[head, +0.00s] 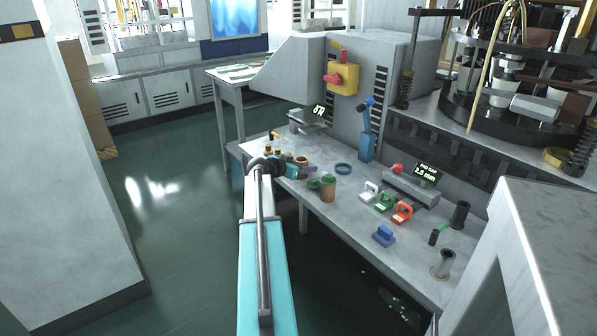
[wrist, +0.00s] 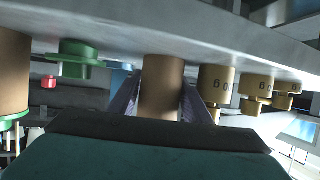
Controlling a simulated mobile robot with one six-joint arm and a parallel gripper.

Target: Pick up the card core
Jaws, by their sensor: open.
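The card core is a plain brown cylinder (wrist: 162,88) standing on the bench, seen upside down in the wrist view. It lies between my two dark fingers, one on each side. My gripper (head: 306,170) is open around it; whether either finger touches it is not clear. In the head view the top of the card core (head: 302,159) shows just behind my gripper, its lower part hidden.
A green flanged piece (head: 314,184) stands beside the capped cylinder. Several brass weights (wrist: 216,80) stand close on the other side of the card core. A blue ring (head: 343,168) lies behind on the bench (head: 335,211). Coloured clamps (head: 402,213) are farther right.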

